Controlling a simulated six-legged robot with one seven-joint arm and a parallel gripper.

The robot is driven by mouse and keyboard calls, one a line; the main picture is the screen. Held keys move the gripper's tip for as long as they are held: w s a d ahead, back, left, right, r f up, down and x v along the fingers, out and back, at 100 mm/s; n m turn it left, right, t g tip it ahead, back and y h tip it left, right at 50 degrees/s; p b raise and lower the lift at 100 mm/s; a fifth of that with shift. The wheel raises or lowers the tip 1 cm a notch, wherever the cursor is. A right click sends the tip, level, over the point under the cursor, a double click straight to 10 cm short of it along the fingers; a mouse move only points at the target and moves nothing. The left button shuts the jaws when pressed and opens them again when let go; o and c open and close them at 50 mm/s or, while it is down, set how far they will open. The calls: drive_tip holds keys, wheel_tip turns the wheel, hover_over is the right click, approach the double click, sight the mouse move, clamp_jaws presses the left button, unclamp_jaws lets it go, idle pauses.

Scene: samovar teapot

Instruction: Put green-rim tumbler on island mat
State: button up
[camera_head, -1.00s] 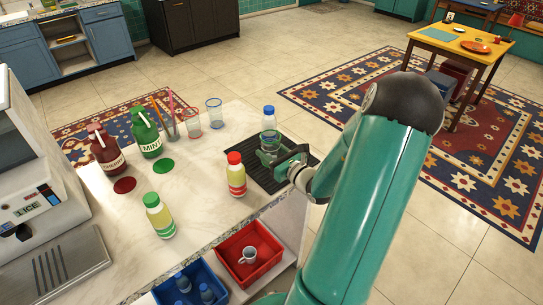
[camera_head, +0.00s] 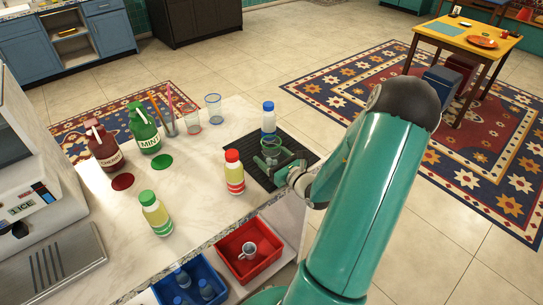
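The green-rim tumbler (camera_head: 271,146), a clear glass, is on the right side of the counter, over the dark ribbed island mat (camera_head: 297,149). It looks upright, and its base is hidden by the fingers. My green gripper (camera_head: 270,161) is low over the mat, with its fingers around or beside the tumbler's lower part. Whether the fingers press on the glass is too small to tell.
A blue-capped bottle (camera_head: 268,118) stands just behind the tumbler. A red-capped bottle (camera_head: 234,172) stands left of the mat. A red-rim glass (camera_head: 191,119) and a blue-rim glass (camera_head: 213,108) are farther back.

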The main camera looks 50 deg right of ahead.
drive_tip(key=shift+r, duration=0.15)
drive_tip(key=s+a, duration=0.1)
drive_tip(key=s, duration=1.1)
drive_tip(key=shift+a, duration=0.15)
